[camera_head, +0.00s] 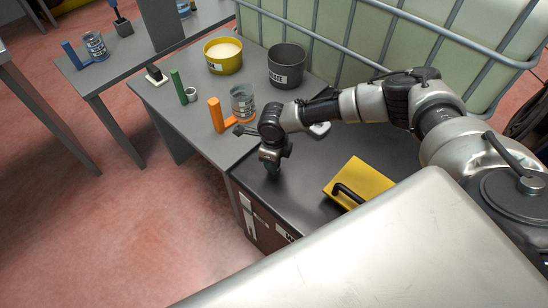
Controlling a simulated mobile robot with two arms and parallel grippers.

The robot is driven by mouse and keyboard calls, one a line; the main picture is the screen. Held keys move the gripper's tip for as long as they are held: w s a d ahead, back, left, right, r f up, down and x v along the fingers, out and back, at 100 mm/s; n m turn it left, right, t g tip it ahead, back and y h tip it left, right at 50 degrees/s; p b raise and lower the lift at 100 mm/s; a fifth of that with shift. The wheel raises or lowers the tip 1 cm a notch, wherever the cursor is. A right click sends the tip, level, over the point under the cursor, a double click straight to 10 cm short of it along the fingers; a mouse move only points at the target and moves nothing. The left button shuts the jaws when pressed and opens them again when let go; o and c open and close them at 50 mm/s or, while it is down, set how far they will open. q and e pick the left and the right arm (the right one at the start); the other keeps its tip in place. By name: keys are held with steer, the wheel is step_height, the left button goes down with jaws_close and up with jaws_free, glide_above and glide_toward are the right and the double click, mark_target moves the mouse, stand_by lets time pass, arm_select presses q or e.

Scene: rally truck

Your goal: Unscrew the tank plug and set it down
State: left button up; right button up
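My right gripper (272,162) comes in from the right and points down at the front left part of a dark-topped cabinet (300,200). Its fingertips are small and dark here, and I cannot tell whether they are open or shut. A dark bit shows at the fingertips, close to the cabinet top; I cannot tell whether it is the tank plug or part of the gripper. No plug can be made out clearly elsewhere. My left gripper is not in view.
A yellow piece with a black handle (365,182) lies on the cabinet. The grey table (165,100) beyond holds a yellow bucket (223,66), a dark waste bucket (287,76), a metal can (243,108), an orange block (217,117) and a green cylinder (178,86). A caged tank (405,45) stands behind.

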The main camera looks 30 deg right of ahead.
steer(key=o, duration=0.5)
